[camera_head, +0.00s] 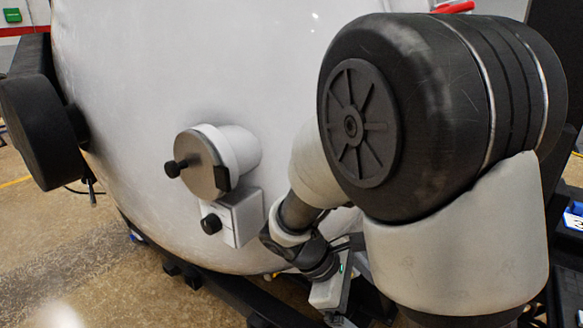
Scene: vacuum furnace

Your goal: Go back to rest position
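My arm fills the right side of the head camera view, with a large black joint at the top and white links below. My gripper (338,316) is low in the middle of the view, small and partly hidden behind my arm. A green light shows on its white body. Its fingers are too small and covered to show whether they are open or shut, and I see nothing clearly held. The large white rounded furnace (130,80) stands behind the arm. The gripper appears near the furnace's lower edge; I cannot tell whether it touches.
A round port with a grey metal cover (200,165) juts from the furnace, above a white box with a black knob (211,224). A black hinge arm (42,130) stands out at the left. A dark frame (205,283) runs under the furnace. The floor (60,245) at the lower left is clear.

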